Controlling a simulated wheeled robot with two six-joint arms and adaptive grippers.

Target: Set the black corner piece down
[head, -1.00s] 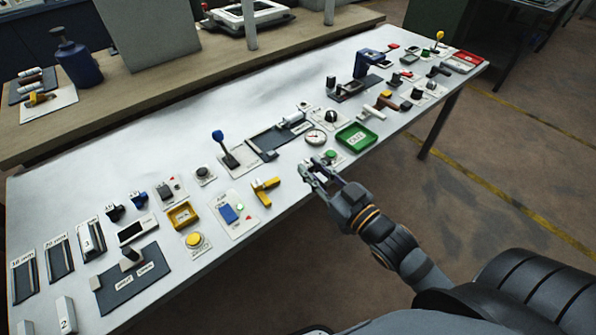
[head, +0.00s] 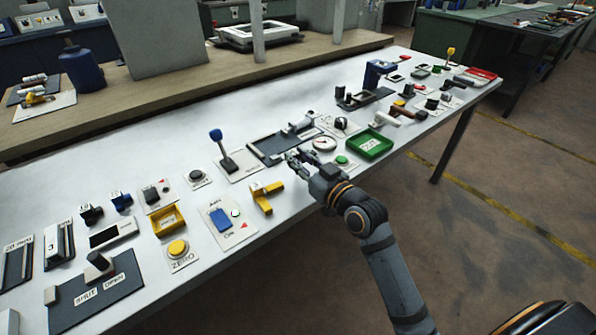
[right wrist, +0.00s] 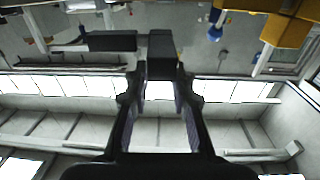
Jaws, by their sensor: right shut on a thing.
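My right gripper (head: 298,163) is over the front part of the white table, between the yellow corner piece (head: 262,199) and the green button (head: 342,160). In the right wrist view its two fingers (right wrist: 161,84) are closed on a dark block, the black corner piece (right wrist: 162,46). A dark bar (right wrist: 112,41) beside it looks like the piece's other arm. In the head view the black piece is too small and dark to separate from the fingers. I cannot tell whether it touches the table. My left gripper is not in view.
A blue-knobbed lever (head: 223,150) and a black slide plate (head: 270,150) stand behind the gripper. A round gauge (head: 324,143) and a green tray (head: 369,147) are to the right. The table's (head: 150,135) back strip is clear.

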